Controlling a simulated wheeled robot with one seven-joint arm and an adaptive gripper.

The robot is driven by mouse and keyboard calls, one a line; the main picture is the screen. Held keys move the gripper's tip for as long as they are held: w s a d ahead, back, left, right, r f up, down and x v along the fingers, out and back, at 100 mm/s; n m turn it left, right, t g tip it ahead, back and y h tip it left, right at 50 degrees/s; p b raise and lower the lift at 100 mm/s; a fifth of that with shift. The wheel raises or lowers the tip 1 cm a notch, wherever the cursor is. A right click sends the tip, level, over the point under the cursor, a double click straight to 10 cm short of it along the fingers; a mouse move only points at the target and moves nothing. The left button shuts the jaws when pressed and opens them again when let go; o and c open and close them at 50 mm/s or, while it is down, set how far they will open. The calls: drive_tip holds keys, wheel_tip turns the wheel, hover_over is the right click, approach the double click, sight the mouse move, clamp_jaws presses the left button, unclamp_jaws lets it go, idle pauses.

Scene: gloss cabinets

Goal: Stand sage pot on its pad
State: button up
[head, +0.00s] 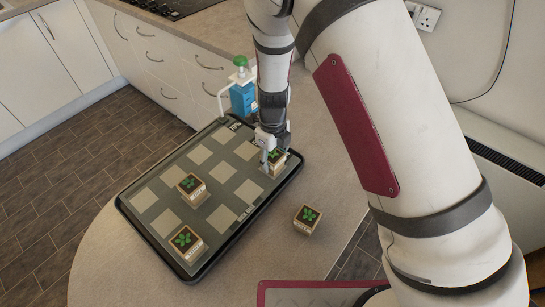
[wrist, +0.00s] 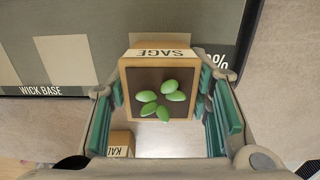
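The sage pot (wrist: 160,95) is a small wooden box with dark soil, green leaves and a white SAGE label. In the wrist view it fills the gap between the teal finger pads of my gripper (wrist: 162,98), which appear to touch both its sides. In the head view the sage pot (head: 279,157) is partly hidden by my gripper (head: 270,158) at the right corner of the dark tray (head: 215,258). A beige pad (head: 266,171) shows beside and below the pot. I cannot tell whether the pot's base rests on it.
Two similar pots, one near the tray middle (head: 192,188) and one at its near end (head: 187,243), stand on the tray. A pot labelled KAL (wrist: 121,144) stands on the table right of the tray (head: 307,219).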

drive_tip(key=o, duration=0.3)
drive_tip(key=shift+o, duration=0.2)
drive_tip(key=shift+r, duration=0.1)
